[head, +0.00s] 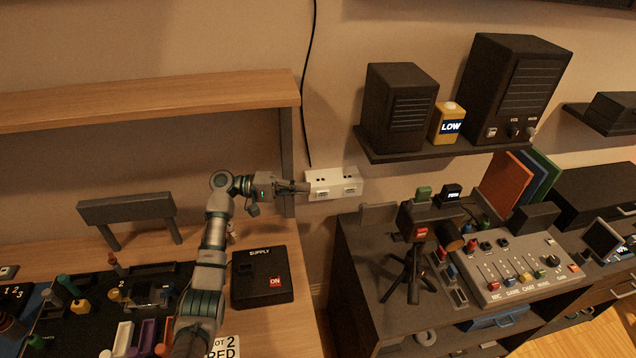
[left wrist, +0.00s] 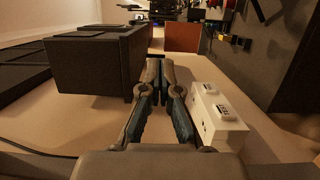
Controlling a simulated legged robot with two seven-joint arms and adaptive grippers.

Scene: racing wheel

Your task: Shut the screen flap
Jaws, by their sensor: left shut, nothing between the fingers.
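A black camera (head: 425,226) with a red label stands on a small tripod on the dark desk at the right. A flat dark grey plate (head: 378,214), which looks like its screen flap, sticks out to the camera's left. I cannot tell its exact angle. My left gripper (head: 306,187) is shut and empty, left of the plate and apart from it. Its tips are beside a white wall socket box (head: 335,183). In the left wrist view the closed fingers (left wrist: 162,72) point forward with nothing between them. My right gripper is not in view.
The socket box (left wrist: 216,118) is close to the right of the fingers in the left wrist view. A shelf (head: 440,148) with black speakers is above the desk. A mixer panel (head: 522,268) is right of the camera. A black supply box (head: 262,276) sits on the wooden desk.

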